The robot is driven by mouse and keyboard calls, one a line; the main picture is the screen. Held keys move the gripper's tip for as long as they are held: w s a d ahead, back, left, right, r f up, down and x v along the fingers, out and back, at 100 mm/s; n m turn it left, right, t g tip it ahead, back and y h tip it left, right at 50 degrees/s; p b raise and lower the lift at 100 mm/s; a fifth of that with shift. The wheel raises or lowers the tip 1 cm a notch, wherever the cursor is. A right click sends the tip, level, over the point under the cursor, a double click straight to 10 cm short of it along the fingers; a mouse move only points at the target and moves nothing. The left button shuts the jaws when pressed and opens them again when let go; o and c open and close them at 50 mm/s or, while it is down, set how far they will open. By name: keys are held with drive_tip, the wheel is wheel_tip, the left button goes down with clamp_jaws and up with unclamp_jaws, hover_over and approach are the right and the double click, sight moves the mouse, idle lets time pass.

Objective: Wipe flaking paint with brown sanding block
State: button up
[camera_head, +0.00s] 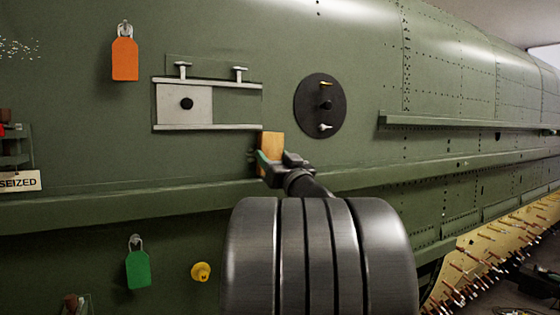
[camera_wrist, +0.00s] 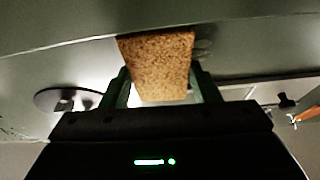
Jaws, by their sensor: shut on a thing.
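The brown sanding block (camera_head: 272,145) is held upright in my gripper (camera_head: 268,162), close to the green fuselage skin, just below the white sliding-panel frame. In the wrist view the block (camera_wrist: 157,65) sits between the two green fingers of my gripper (camera_wrist: 160,90), which are shut on it. Its far end is close to the skin; I cannot tell whether it touches. A patch of pale specks, looking like flaking paint (camera_head: 18,47), is on the skin at the upper left of the head view, well left of the block.
A white sliding panel (camera_head: 185,104), a dark round plate (camera_head: 320,105) and an orange tag (camera_head: 124,59) are on the skin. A green tag (camera_head: 138,268) and yellow knob (camera_head: 201,272) sit below a long ledge (camera_head: 120,199). A SEIZED sign (camera_head: 20,181) is at far left.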

drive_tip(key=shift+s+a+b, duration=0.4)
drive_tip(key=shift+s+a, duration=0.15)
drive_tip(key=shift+a, duration=0.25)
drive_tip(key=shift+s+a+b, duration=0.4)
drive_tip(key=shift+s+a, duration=0.1)
drive_tip(key=shift+a, duration=0.3)
drive_tip(key=shift+s+a+b, duration=0.4)
drive_tip(key=shift+s+a, duration=0.15)
drive_tip(key=shift+a, duration=0.25)
drive_tip(key=shift+d, duration=0.1)
drive_tip(key=shift+s+d+p, duration=0.25)
drive_tip(key=shift+s+d, duration=0.3)
drive_tip(key=shift+s, duration=0.25)
drive_tip(key=shift+s+d+p, duration=0.25)
drive_tip(key=shift+s+d, duration=0.25)
drive_tip(key=shift+s, duration=0.35)
drive_tip(key=shift+s+d+p, duration=0.25)
drive_tip(key=shift+s+d, duration=0.3)
drive_tip(key=shift+s, duration=0.25)
drive_tip(key=shift+s+d+p, duration=0.3)
drive_tip(key=shift+s+d, duration=0.15)
drive_tip(key=shift+s, duration=0.2)
drive_tip(key=shift+s+d+p, duration=0.25)
drive_tip(key=shift+s+d, duration=0.15)
drive_tip(key=shift+s, duration=0.2)
drive_tip(key=shift+w, duration=0.1)
